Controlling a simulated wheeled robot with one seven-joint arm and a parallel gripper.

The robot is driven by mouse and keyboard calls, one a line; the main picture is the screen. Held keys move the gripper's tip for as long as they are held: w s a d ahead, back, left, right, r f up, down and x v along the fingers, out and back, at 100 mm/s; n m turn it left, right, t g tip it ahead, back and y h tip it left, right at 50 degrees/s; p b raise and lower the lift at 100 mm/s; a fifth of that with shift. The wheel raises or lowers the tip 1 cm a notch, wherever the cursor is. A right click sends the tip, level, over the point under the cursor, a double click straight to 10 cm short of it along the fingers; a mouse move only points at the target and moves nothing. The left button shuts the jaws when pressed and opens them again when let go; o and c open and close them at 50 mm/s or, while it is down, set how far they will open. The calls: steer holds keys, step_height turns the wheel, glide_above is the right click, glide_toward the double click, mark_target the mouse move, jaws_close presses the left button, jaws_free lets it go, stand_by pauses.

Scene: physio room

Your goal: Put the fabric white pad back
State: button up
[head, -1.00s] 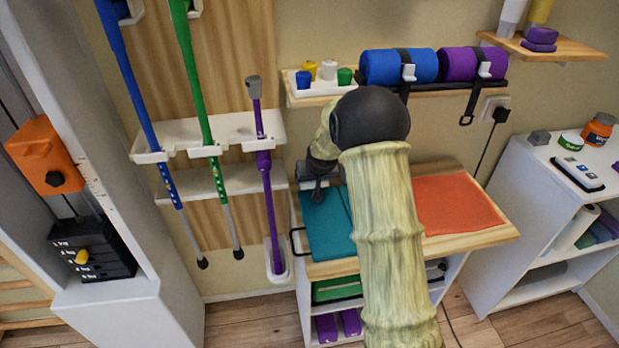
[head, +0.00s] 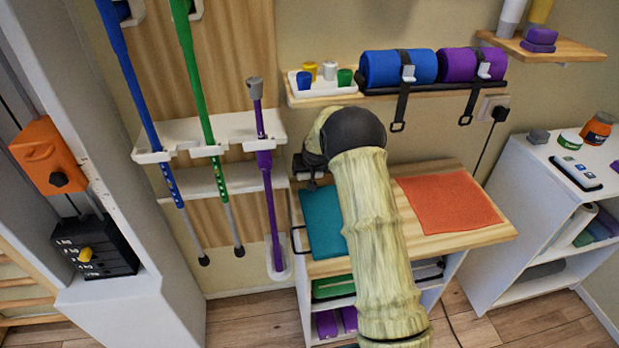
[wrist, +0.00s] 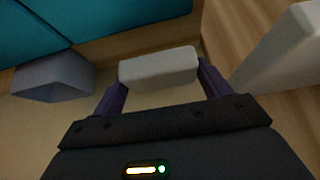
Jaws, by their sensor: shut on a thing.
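In the wrist view the white pad (wrist: 160,66) is a pale, rounded block held crosswise between the two fingers of my gripper (wrist: 158,82). The gripper is shut on it at both ends. In the head view my gripper (head: 312,172) is a dark shape at the back left of the wooden bench top, just right of the purple crutch (head: 267,200). My arm hides part of it, and I cannot make out the pad there.
A teal mat (head: 322,222) and an orange mat (head: 448,202) lie on the bench top (head: 470,238). A white crutch rack (head: 235,130) stands left. A wall shelf (head: 310,98) holds a white tray of coloured weights. In the wrist view a grey open box shape (wrist: 55,78) is left of the pad.

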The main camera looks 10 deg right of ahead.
mark_target(309, 177)
step_height(309, 177, down, 3)
steer(key=shift+r, duration=0.1)
steer(key=shift+w+f+p, duration=0.25)
steer(key=shift+f+p, duration=0.1)
steer(key=shift+f, duration=0.2)
steer(key=shift+f, duration=0.2)
steer(key=o, duration=1)
steer(key=shift+c, duration=0.2)
steer(key=shift+r, duration=0.1)
